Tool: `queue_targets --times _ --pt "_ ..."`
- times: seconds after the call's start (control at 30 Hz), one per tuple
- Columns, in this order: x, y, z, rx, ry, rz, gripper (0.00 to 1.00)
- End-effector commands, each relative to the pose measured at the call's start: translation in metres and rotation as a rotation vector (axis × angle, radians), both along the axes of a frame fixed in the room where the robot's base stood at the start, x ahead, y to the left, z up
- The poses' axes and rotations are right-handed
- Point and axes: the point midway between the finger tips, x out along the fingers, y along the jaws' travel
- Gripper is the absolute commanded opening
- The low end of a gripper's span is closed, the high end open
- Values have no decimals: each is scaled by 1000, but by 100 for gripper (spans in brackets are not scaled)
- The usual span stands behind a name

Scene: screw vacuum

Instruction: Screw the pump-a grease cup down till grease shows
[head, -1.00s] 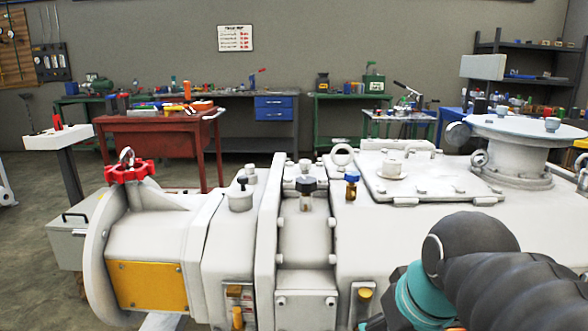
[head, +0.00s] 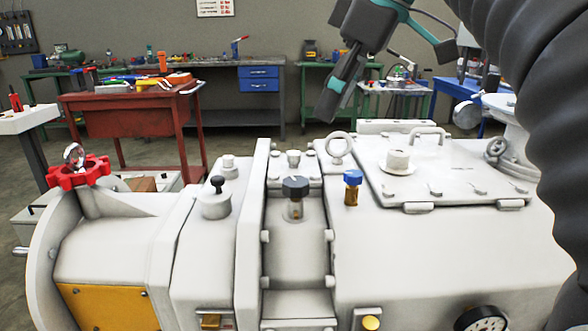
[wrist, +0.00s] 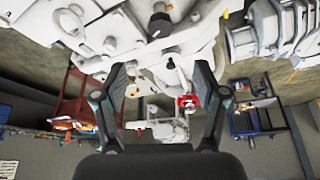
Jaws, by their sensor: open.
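The pale vacuum pump (head: 420,255) fills the lower head view. On its top stand a dark-capped cup (head: 295,187) with an amber-brown body and, to its right, a blue-capped brass cup (head: 352,178). I cannot tell for certain which is the grease cup, and no grease shows. My gripper (head: 335,100) is above and behind these cups, pointing down-left, clear of both and empty. In the wrist view my gripper (wrist: 161,68) shows its two fingers spread wide, with pale machinery and a black knob (wrist: 160,25) beyond them.
A red handwheel (head: 78,172) and a black-knobbed fitting (head: 215,198) stand left on the pump. A lifting eye (head: 340,148) and a handled hatch (head: 440,172) lie close to the blue-capped cup. A red bench (head: 130,120) is behind. Open air surrounds my gripper.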

Motion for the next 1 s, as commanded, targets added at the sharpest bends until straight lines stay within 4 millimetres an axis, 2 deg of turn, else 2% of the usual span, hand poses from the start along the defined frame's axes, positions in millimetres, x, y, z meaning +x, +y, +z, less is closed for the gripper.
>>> queue_targets --times 0.6,0.8,1.0 --pt "16 35 -97 0 1 -3 71" --pt "20 43 -117 0 1 -3 71" --pt "21 46 -124 0 -2 -4 71"
